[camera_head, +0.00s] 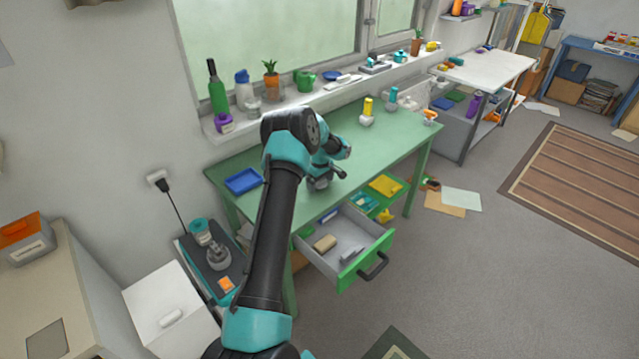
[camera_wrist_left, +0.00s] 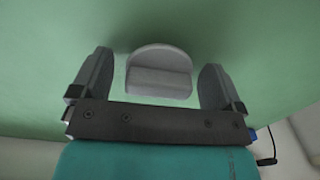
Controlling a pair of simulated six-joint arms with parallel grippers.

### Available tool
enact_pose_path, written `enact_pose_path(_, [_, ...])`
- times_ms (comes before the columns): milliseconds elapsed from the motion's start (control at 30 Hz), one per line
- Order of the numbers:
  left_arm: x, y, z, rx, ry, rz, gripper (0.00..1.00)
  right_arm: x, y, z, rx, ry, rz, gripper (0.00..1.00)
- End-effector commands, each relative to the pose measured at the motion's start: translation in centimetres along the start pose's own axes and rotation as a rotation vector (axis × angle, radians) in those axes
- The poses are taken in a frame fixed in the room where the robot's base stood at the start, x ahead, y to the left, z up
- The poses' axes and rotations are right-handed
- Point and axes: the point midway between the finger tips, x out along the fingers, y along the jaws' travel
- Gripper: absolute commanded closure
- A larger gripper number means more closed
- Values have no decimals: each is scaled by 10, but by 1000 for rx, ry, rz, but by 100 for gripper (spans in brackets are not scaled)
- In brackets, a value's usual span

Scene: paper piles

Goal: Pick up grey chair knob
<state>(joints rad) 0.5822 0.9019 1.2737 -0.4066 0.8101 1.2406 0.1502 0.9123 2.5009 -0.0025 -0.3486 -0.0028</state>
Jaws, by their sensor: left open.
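The grey chair knob (camera_wrist_left: 158,72), a light grey rounded piece with a flat front face, shows in the left wrist view over the green tabletop (camera_wrist_left: 40,75). My left gripper (camera_wrist_left: 158,82) is open, with one dark finger on each side of the knob and a visible gap on both sides. In the head view my left gripper (camera_head: 322,181) is low over the green table (camera_head: 387,139). The knob cannot be made out there, behind my arm and gripper. My right gripper is in neither view.
A blue tray (camera_head: 244,181) lies at the table's left end. A yellow-topped bottle (camera_head: 367,112) stands at the back. An open drawer (camera_head: 372,262) with a few items sticks out in front. The windowsill (camera_head: 300,103) behind carries bottles and plants.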

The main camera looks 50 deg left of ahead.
Motion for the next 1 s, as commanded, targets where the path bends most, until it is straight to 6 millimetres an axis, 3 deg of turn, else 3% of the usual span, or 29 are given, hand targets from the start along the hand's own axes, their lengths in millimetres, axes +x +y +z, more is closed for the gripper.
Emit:
enact_pose_path(167, [0,0,0,0,0,0,6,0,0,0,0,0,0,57])
enact_pose_path(700, [0,0,0,0,0,0,58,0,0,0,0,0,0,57])
enact_pose_path(1000, [-2,0,0,0,0,0,59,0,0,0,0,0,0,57])
